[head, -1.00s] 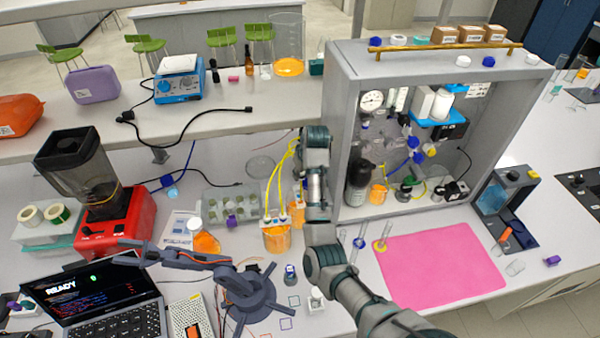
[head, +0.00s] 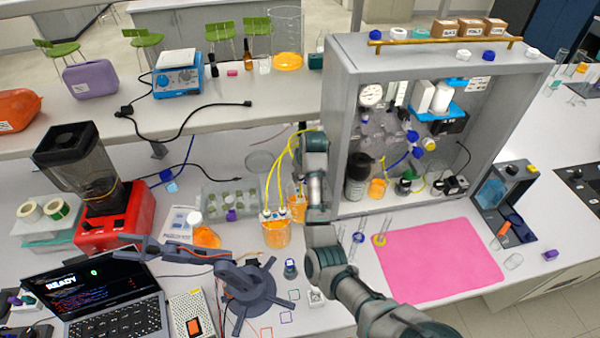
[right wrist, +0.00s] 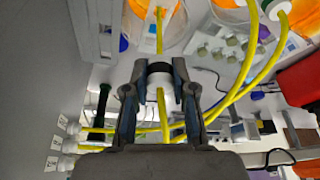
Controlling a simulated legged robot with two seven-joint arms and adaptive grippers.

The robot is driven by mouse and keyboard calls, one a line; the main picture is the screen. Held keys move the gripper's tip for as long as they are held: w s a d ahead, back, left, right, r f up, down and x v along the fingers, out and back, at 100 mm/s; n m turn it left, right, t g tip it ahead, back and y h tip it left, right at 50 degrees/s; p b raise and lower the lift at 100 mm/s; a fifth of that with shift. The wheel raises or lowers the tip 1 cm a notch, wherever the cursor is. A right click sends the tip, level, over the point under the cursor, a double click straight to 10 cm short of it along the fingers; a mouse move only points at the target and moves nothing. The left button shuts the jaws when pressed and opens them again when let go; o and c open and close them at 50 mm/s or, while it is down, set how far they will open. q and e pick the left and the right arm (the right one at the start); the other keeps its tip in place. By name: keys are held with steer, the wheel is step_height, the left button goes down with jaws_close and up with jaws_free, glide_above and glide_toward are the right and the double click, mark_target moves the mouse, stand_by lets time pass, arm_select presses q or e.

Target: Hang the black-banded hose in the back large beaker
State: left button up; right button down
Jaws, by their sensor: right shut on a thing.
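My right gripper (right wrist: 160,90) is shut on the black-banded hose (right wrist: 160,43), a yellow tube, close to its black band (right wrist: 160,68) and a white collar. In the right wrist view the hose runs up towards a beaker with orange liquid at the top; whether its end is inside I cannot tell. In the head view my right arm hides the gripper's fingertips. The front large beaker (head: 277,238) holds orange liquid and two yellow hoses lead into it. The back large beaker (head: 298,212) stands just behind it, partly hidden by my arm. My left gripper is out of view.
A grey rig cabinet (head: 342,120) stands right of my arm. A capped orange bottle (head: 204,235), a tube rack (head: 215,200) and a small dark desktop arm (head: 255,290) stand left and in front of the beakers.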

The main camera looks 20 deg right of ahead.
steer(key=shift+f, duration=4.15)
steer(key=shift+a+f, duration=0.1)
steer(key=c, duration=0.9)
jaws_free()
steer(key=shift+o, duration=0.2)
steer(key=shift+r, duration=0.2)
steer(key=v, duration=1.1)
steer(key=shift+s+r, duration=0.15)
